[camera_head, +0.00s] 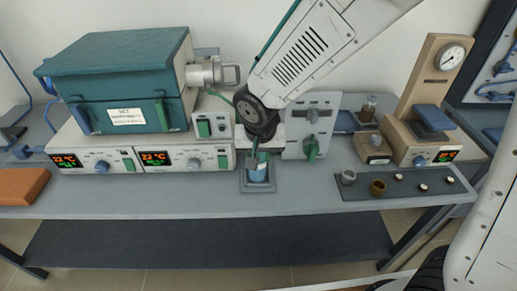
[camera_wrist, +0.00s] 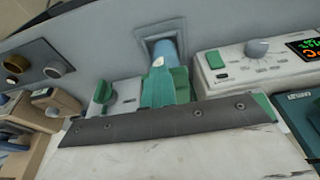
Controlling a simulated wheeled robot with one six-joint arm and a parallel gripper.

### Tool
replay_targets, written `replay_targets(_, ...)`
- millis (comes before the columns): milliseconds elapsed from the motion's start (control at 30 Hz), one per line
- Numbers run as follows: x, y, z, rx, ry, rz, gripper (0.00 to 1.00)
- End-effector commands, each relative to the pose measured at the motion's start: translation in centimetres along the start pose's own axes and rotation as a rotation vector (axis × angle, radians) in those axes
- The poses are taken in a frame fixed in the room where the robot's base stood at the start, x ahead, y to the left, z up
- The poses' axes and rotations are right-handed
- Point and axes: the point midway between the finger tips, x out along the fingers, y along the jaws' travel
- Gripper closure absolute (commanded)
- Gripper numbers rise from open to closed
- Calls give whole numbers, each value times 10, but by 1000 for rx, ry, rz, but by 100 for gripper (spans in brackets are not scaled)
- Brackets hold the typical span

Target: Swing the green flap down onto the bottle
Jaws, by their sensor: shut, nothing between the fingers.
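The blue bottle (camera_head: 258,174) stands in a small grey square holder at the front middle of the bench. In the wrist view the bottle (camera_wrist: 164,52) shows as a blue cylinder in the square recess. My gripper (camera_head: 255,147) points down just above and behind the bottle in the head view, small and partly dark. It is shut and empty. Whether it touches the flap cannot be told.
A white panel with a green knob (camera_head: 311,148) stands right of my arm. The teal furnace (camera_head: 118,85) and its controllers (camera_head: 185,159) stand to the left. A dark tray (camera_head: 355,190) with small crucibles lies at the right.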

Motion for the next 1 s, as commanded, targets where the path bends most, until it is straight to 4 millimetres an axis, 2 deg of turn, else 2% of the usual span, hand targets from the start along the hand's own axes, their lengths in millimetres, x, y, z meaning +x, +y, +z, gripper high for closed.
replay_targets(100,7,-4,8,-9,-10,1,100)
replay_targets(667,6,-1,5,-3,-7,1,100)
replay_targets(767,-2,-1,3,-1,-6,1,100)
replay_targets(933,-32,0,-7,2,-2,-2,100)
replay_targets(967,-37,0,-3,0,-5,-1,100)
replay_targets(1000,-41,0,9,-4,-6,0,100)
